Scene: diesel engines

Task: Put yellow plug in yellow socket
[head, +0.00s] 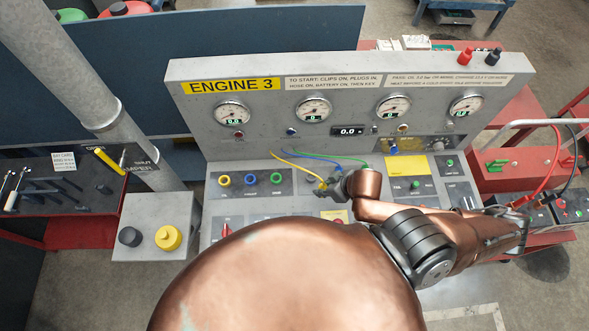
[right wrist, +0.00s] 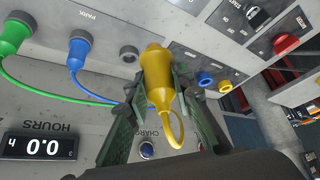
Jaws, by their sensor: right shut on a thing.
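The yellow plug (right wrist: 157,80) is held between the two fingers of my right gripper (right wrist: 152,95) in the right wrist view. Its yellow cable loops down from it. In the head view my right gripper (head: 330,190) is over the sloped console, right of the socket row, partly hidden by my arm. The yellow socket (head: 224,180) is a yellow ring at the left end of that row, empty and apart from the plug. It also shows in the right wrist view (right wrist: 225,87). My left gripper is out of view.
The blue socket (head: 250,179) and green socket (head: 276,178) sit beside the yellow one. The blue plug (right wrist: 80,50) and green plug (right wrist: 14,35) stand in parking holders next to an empty dark holder (right wrist: 129,54). The upright gauge panel (head: 340,110) rises behind.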

